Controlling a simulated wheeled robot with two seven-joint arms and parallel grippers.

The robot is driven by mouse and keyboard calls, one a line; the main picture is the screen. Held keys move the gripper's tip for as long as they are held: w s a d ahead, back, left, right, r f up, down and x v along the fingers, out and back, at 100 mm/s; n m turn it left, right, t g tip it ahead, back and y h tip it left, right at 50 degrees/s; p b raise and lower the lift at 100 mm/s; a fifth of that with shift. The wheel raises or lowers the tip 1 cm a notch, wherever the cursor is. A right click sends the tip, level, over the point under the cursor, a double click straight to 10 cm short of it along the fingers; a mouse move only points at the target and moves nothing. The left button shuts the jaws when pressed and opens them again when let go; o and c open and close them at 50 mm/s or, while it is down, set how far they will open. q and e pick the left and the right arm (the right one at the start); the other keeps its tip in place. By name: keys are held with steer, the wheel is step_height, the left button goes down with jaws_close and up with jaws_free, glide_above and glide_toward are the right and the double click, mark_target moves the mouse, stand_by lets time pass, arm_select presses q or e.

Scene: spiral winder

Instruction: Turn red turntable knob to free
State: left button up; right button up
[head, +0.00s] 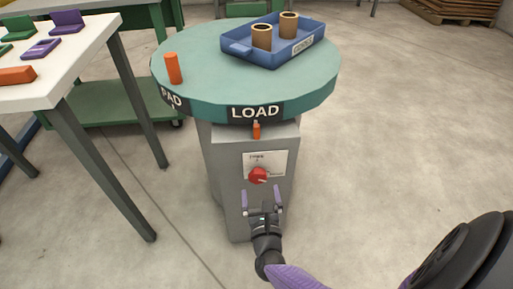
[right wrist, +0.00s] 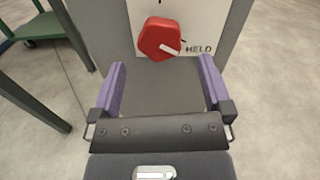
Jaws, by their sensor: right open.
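The red knob (head: 258,175) sits on a white label plate (head: 277,160) on the front of the grey pedestal (head: 222,162) under the green turntable (head: 190,66). In the right wrist view the knob (right wrist: 160,39) has a white pointer mark aimed right, toward the word HELD. My right gripper (head: 262,196) is open, just below and in front of the knob, with its purple fingers apart. In the wrist view the fingertips (right wrist: 164,68) are below the knob and do not touch it. My left gripper is not in view.
The turntable carries a blue tray (head: 238,48) with two brown tubes (head: 262,37) and an orange peg (head: 173,68). Its front edge reads LOAD, above a small orange pointer (head: 256,130). A white table (head: 88,58) stands at left. The floor at right is clear.

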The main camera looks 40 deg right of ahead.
mark_target(258, 179)
steer(key=b+x, duration=0.1)
steer(key=x, duration=0.4)
steer(key=shift+f, duration=0.2)
steer(key=shift+w+d+r, duration=0.15)
steer(key=shift+w+d, duration=0.05)
steer(key=shift+w, duration=0.1)
steer(key=shift+c, duration=1.3)
steer(key=c, duration=1)
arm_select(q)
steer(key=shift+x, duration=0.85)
